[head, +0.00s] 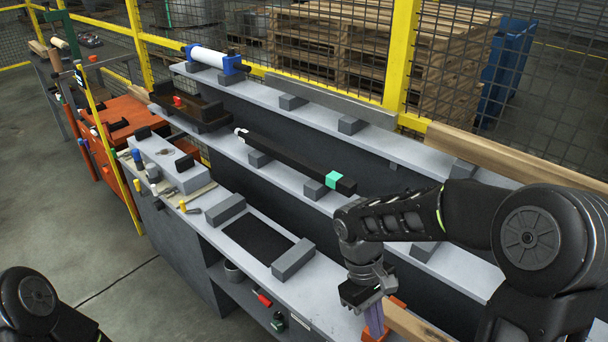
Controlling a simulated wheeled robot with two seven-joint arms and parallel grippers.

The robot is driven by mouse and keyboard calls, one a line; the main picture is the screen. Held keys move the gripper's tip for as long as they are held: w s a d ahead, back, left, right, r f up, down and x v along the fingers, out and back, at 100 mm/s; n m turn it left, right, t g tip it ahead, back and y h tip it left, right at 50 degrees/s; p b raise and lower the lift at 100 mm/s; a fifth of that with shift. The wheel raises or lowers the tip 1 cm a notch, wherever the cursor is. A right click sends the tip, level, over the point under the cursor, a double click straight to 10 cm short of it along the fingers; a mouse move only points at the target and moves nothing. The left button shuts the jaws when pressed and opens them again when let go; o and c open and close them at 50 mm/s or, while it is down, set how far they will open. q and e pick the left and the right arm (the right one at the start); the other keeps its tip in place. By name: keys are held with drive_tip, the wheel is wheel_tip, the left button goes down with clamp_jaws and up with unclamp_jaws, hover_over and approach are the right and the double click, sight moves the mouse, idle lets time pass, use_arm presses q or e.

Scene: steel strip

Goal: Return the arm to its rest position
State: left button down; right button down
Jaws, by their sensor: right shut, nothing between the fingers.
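My right arm reaches in from the right side of the head view. Its gripper (374,318) points down at the front right of the grey bench (215,232), with its fingers shut and nothing visible between them. An orange block and a wooden piece lie close beside and behind the fingers; I cannot tell whether they touch. My left arm shows only as a dark joint at the lower left corner. My left gripper is out of view.
A black bar with a green band (295,160) lies on the middle step. A white and blue cylinder (213,59) lies on the top step. Grey blocks (293,258) flank a black pad (257,238). Yellow-framed mesh fencing (402,60) stands behind.

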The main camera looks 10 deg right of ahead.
drive_tip(key=w+a+f+m+t+y, duration=0.2)
drive_tip(key=w+a+f+t+y, duration=0.4)
drive_tip(key=a+f, duration=0.6)
drive_tip(key=s+a+f+m+g, duration=0.1)
drive_tip(key=s+a+f+m, duration=0.3)
drive_tip(key=s+f, duration=0.9)
drive_tip(key=shift+s+a, duration=0.55)
drive_tip(key=shift+s, duration=0.3)
